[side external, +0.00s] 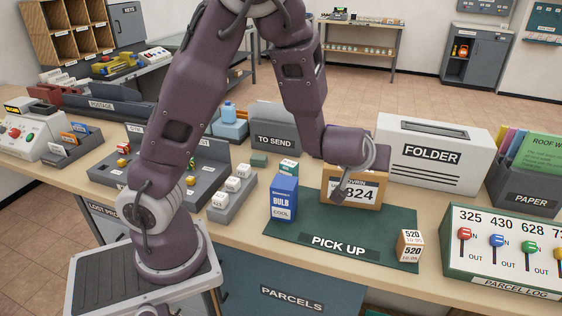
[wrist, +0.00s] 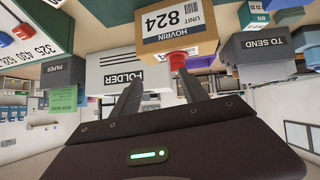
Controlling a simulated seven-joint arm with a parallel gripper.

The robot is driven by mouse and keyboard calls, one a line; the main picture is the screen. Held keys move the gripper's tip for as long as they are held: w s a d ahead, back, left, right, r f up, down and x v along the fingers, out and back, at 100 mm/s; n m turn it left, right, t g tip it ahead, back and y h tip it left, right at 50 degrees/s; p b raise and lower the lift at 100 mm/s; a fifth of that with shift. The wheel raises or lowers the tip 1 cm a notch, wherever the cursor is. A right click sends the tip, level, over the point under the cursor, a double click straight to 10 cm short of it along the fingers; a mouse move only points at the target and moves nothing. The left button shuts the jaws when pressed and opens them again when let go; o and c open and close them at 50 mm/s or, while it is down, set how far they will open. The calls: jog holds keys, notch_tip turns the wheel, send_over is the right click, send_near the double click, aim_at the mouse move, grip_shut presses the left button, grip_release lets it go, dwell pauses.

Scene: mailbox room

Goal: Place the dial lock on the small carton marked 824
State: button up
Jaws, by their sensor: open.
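The small carton marked 824 (side external: 368,190) stands upright on the green pick-up mat (side external: 290,228); it also shows upside down in the wrist view (wrist: 180,37). A red round piece, apparently the dial lock (wrist: 177,59), shows at the carton's top edge in the wrist view. Whether it rests there or is only in line with it, I cannot tell. In the side view the lock is hidden or not discernible. My gripper (wrist: 160,84) is open, its two fingers apart with nothing held between them. In the side view it is close to the carton and covers part of its label.
A blue bulb box (side external: 284,198) stands left of the carton, and a small 520 box (side external: 409,246) stands at the mat's right. The folder box (side external: 436,150) and to-send bin (side external: 274,138) are behind. The parcel log panel (side external: 500,250) is at right. The mat's front middle is clear.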

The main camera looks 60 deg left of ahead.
jog(key=s+d+r+m+g+h, duration=0.1)
jog(key=s+d+r+m+h, duration=0.4)
jog(key=s+d+r+h, duration=0.65)
jog(key=s+a+m+g+y, duration=0.1)
jog(key=s+a+m+y, duration=0.1)
jog(key=s, duration=0.6)
jog(key=s+a+f+m+g+y, duration=0.1)
jog(key=s+a+y, duration=0.2)
jog(key=s, duration=0.6)
jog(key=shift+a+f+m, duration=0.25)
jog(key=shift+a+m, duration=0.05)
jog(key=shift+m, duration=0.1)
